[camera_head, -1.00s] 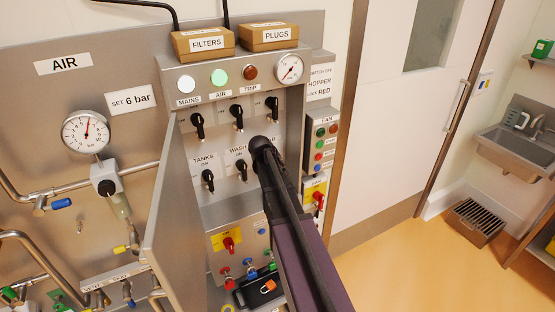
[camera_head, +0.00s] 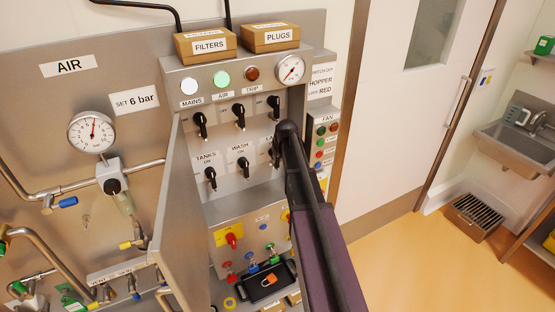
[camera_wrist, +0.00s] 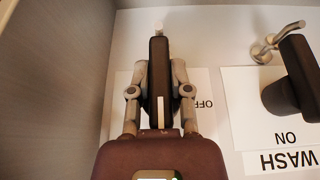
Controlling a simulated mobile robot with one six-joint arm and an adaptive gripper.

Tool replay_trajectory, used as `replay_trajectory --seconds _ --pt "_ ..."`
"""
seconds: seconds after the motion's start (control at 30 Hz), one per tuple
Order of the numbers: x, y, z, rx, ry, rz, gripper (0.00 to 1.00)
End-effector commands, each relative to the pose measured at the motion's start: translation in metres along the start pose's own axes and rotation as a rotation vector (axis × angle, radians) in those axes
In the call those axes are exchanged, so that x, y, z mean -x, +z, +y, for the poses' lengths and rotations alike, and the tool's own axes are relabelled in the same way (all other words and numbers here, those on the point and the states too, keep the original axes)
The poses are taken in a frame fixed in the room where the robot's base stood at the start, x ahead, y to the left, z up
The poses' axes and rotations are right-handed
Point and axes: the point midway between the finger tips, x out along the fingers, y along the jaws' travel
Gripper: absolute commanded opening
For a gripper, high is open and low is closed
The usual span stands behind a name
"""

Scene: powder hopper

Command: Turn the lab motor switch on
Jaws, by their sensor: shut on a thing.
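The lab motor switch (camera_wrist: 159,80) is a black lever knob with a white line, at the centre of the wrist view. My gripper (camera_wrist: 158,75) is shut on it, one finger pad against each side. The white line is at the knob's lower end in this view, which shows the labels upside down. Part of an OFF mark shows on the white label (camera_wrist: 203,105) behind it. In the head view my arm covers most of this switch at the right end of the lower row, and only the start of its label (camera_head: 267,153) shows.
The WASH switch (camera_wrist: 294,80) is close beside my gripper; it also shows in the head view (camera_head: 243,167). The TANKS switch (camera_head: 210,178) is farther left. An upper row has several black switches. An open cabinet door (camera_head: 168,215) stands at the left. A side wall (camera_wrist: 55,80) is close by.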

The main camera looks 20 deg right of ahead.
Motion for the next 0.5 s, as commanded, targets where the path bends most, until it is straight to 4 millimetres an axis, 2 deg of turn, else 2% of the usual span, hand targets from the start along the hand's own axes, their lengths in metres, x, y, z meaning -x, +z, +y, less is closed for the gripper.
replay_trajectory --seconds 0.03,0.43,0.47,0.5 --pt "-0.0007 -0.0081 0.0009 -0.004 -0.006 0.016 0.00" --pt "-0.0005 -0.0082 0.0001 -0.008 -0.016 0.016 0.00" --pt "-0.0005 -0.0082 0.0001 -0.008 -0.016 0.016 0.29" --pt "-0.0005 -0.0082 0.0001 -0.008 -0.016 0.016 0.40"
